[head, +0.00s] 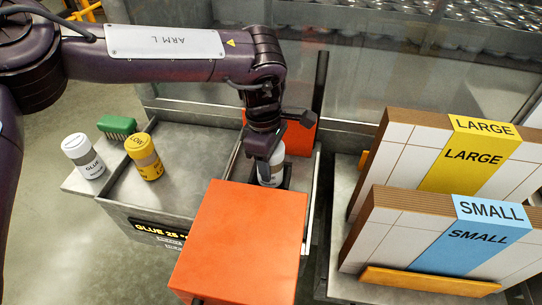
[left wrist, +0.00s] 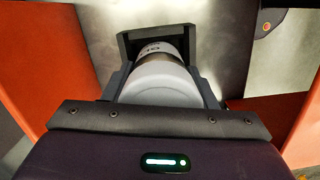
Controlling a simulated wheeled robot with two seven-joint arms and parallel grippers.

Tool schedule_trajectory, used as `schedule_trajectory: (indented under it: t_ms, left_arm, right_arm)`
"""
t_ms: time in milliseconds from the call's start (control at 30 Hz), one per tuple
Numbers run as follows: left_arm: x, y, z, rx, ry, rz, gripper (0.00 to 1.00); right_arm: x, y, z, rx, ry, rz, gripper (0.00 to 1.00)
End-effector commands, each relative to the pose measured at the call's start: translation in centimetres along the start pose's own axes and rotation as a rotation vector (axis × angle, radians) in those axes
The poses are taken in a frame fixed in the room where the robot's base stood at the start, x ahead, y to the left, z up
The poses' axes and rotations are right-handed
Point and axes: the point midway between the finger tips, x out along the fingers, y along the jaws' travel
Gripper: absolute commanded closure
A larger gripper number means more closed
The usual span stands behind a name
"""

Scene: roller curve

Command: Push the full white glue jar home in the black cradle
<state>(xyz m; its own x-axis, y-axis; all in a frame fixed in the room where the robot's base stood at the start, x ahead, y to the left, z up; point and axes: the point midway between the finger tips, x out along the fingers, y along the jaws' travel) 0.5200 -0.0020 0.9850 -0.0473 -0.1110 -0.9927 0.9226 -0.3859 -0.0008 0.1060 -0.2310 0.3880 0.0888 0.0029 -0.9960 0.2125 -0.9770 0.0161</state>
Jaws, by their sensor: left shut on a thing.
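My left gripper (head: 270,160) points down between two orange blocks and is shut on a white jar (head: 270,174). In the left wrist view the jar (left wrist: 160,84) lies between the two dark fingers (left wrist: 162,75), its pale rounded end toward the camera and part of a dark-lettered label at its far end. A black U-shaped bracket, which looks like the cradle (left wrist: 153,40), frames that far end. I cannot tell how deep the jar sits in it. In the head view the arm and front block hide most of this spot. My right gripper is not in view.
A large orange block (head: 240,240) stands in front, another (head: 301,136) behind. A white GLUE jar (head: 84,157), a yellow jar (head: 145,157) and a green brush (head: 117,126) stand left. LARGE (head: 470,155) and SMALL (head: 465,235) box stacks stand right. A dark post (head: 320,85) rises behind.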

Motion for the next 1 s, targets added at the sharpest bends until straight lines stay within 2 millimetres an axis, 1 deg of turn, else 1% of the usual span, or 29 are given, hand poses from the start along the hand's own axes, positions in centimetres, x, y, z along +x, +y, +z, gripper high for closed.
schedule_trajectory:
  t_ms: [533, 1000]
  left_arm:
    - [0.18, 0.03, -0.01, 0.000, 0.000, 0.001, 0.76]
    - [0.20, -0.01, 0.00, 0.000, -0.001, 0.001, 0.76]
  right_arm:
    - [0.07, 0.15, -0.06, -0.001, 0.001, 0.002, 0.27]
    - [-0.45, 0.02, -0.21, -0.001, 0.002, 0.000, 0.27]
